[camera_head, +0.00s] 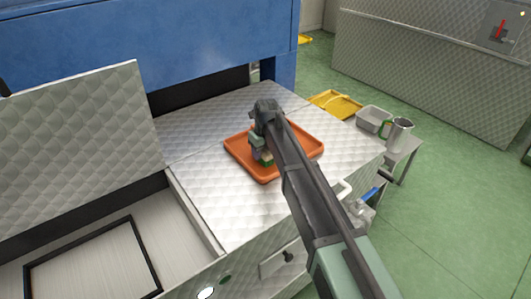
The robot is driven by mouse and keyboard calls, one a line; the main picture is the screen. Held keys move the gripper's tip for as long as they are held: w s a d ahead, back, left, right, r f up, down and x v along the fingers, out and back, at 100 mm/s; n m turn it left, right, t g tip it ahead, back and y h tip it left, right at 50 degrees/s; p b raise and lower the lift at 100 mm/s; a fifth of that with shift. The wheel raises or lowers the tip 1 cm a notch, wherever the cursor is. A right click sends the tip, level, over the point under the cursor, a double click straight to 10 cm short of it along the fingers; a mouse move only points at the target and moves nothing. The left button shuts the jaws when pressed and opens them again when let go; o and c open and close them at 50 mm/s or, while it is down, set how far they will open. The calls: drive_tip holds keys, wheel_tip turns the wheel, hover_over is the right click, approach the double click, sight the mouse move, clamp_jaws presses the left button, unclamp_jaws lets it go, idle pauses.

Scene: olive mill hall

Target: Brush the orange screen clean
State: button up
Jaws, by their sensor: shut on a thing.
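The orange screen (236,144) lies flat on the quilted metal top, a shallow tray-like square with a raised rim. My gripper (262,156) is over its middle, pointing down, and is shut on a small brush (267,161) with a green part showing. The brush is at or just above the screen's surface; I cannot tell if it touches. My arm covers the right part of the screen and much of the brush. Any dirt on the screen is too small to see.
An open hatch with a raised metal lid (85,140) is at the left. A blue machine housing (150,40) stands behind. The metal top left of the screen is clear.

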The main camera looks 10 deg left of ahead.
drive_tip(key=shift+w+a+r, duration=0.1)
drive_tip(key=shift+w+a, duration=2.3)
drive_tip(key=shift+a, duration=0.1)
drive_tip(key=shift+w+a, duration=1.25)
drive_tip(key=shift+a, duration=0.15)
wheel_tip(320, 180, up, 6)
drive_tip(key=p, duration=0.6)
wheel_tip(320, 180, up, 3)
drive_tip(key=p, duration=0.3)
